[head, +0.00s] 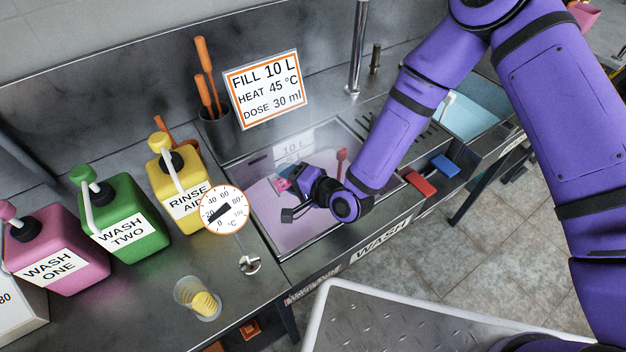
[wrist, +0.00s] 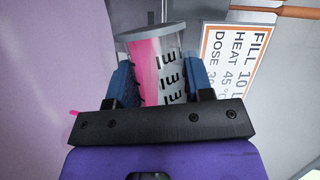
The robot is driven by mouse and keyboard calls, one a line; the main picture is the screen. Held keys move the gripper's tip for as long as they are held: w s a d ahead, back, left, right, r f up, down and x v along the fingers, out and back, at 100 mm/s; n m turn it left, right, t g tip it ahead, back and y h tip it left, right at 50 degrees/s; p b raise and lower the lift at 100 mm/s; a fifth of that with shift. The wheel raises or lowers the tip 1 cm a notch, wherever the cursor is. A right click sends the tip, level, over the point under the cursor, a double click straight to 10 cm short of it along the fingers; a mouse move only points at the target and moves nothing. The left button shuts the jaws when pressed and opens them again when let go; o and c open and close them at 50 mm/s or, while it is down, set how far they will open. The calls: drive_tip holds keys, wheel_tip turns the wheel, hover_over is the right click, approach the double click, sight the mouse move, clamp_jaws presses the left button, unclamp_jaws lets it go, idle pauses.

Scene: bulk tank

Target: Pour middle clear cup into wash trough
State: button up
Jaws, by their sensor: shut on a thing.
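My gripper (head: 287,183) is over the wash trough (head: 260,166), which holds pale purple liquid (head: 312,228). It is shut on a clear cup with a grey rim, black markings and pink liquid. In the wrist view the cup (wrist: 172,68) sits between the two blue finger pads of my gripper (wrist: 163,82). The pink lies along the cup's left side, so the cup looks tipped over. In the head view the cup is small and partly hidden by my wrist. I cannot tell whether liquid is leaving it.
Another clear cup (head: 198,299) with yellow contents stands on the counter. Pink (head: 62,248), green (head: 125,218) and yellow (head: 180,185) bottles stand to the left. A dial thermometer (head: 225,210) is at the trough's left edge. A red-handled tool (head: 341,160) stands in the trough.

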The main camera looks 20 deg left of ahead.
drive_tip(key=shift+w+d+r+m+y+p, duration=0.1)
drive_tip(key=shift+w+r+m+y+p, duration=0.05)
drive_tip(key=shift+r+m+y+p, duration=0.25)
drive_tip(key=shift+w+d+r+m+y+p, duration=0.1)
drive_tip(key=shift+r+m+y+p, duration=0.15)
drive_tip(key=shift+m, duration=0.25)
idle(1.1)
